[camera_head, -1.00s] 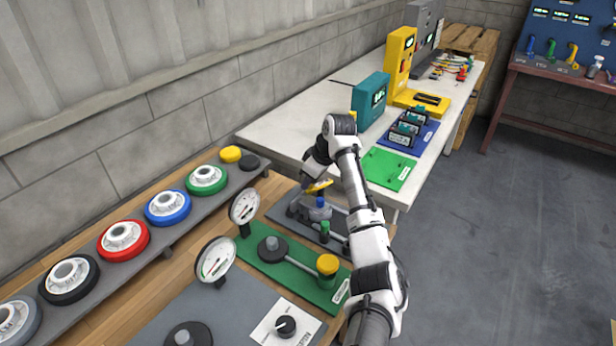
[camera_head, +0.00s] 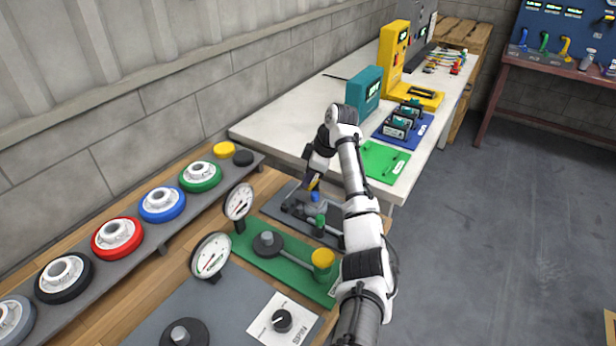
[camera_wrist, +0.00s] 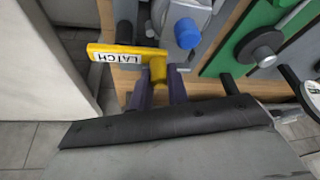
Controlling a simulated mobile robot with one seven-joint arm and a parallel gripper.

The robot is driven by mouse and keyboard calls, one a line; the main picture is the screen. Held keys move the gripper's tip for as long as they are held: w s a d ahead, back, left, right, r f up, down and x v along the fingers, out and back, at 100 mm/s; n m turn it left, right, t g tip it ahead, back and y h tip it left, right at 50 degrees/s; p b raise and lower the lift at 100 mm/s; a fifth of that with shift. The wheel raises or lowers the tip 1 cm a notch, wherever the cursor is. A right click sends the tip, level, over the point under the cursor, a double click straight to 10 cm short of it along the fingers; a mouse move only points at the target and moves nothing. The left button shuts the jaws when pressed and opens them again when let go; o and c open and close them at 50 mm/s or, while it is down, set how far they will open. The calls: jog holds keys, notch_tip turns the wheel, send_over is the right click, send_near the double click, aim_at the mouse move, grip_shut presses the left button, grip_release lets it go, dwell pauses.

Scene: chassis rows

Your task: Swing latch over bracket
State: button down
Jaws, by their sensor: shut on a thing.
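The yellow latch (camera_wrist: 128,55), with a white label reading LATCH, shows in the wrist view. Its flat arm points left, and its short stem lies between the purple fingers of my gripper (camera_wrist: 160,86), which are shut on it. In the head view my gripper (camera_head: 312,181) is at the far grey plate (camera_head: 285,204), and only a small yellow part of the latch (camera_head: 314,186) shows. A blue-capped part (camera_wrist: 187,34) stands just beyond the latch, to the right in the wrist view. I cannot clearly make out which grey part is the bracket.
A green plate (camera_head: 272,262) with a gauge and a yellow cap (camera_head: 323,258) lies nearer. A white table (camera_head: 290,128) holding a teal box (camera_head: 366,92) stands behind. Coloured wheels line a shelf (camera_head: 172,222) at the left. The floor at the right is clear.

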jog(key=c, duration=1.3)
grip_release()
jog(key=shift+c, duration=0.2)
jog(key=shift+r, duration=0.15)
jog(key=b+v, duration=0.2)
jog(key=v, duration=1.1)
jog(key=shift+d+r, duration=0.15)
jog(key=shift+r, duration=0.15)
